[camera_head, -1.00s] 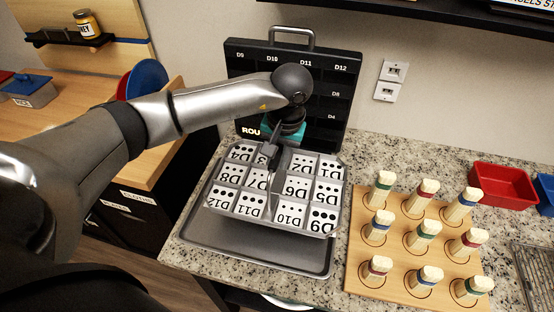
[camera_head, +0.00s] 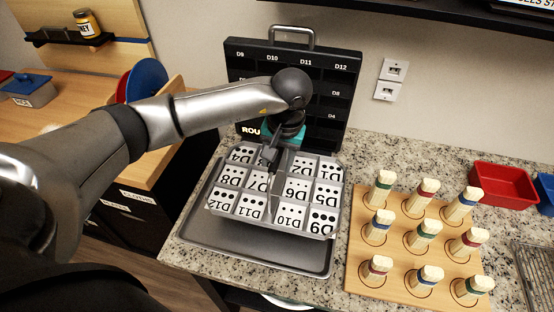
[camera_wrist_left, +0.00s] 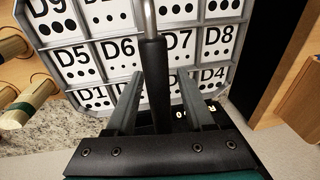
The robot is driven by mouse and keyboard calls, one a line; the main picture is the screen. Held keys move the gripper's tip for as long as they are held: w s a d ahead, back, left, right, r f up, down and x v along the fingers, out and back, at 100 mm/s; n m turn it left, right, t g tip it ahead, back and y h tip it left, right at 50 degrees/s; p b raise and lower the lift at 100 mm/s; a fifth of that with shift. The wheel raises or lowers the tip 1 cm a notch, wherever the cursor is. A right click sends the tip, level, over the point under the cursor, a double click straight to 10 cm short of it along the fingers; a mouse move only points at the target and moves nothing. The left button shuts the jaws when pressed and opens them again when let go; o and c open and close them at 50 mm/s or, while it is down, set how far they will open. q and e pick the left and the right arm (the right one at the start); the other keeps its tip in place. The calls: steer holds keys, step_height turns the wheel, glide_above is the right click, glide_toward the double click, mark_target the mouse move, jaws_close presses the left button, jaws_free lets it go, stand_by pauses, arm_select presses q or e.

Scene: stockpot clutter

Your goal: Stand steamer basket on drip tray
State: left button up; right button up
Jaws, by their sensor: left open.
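A grey metal basket (camera_head: 331,205), divided into compartments labelled D1 to D12, appears to rest on a flat grey tray (camera_head: 200,236) on the counter. It sits toward the tray's back right and looks about level. Nothing in view looks like a round steamer basket. My right gripper is not in view.
A black labelled case (camera_head: 345,85) stands behind the basket. A wooden board (camera_head: 400,250) with several pegs is close on the right. A red bin (camera_head: 503,186) is farther right. Speckled counter (camera_head: 365,155) is bare behind the board.

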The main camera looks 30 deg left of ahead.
arm_select(q)
step_height(320, 180, up, 12)
steer(key=d, duration=0.2)
steer(key=shift+s, duration=0.4)
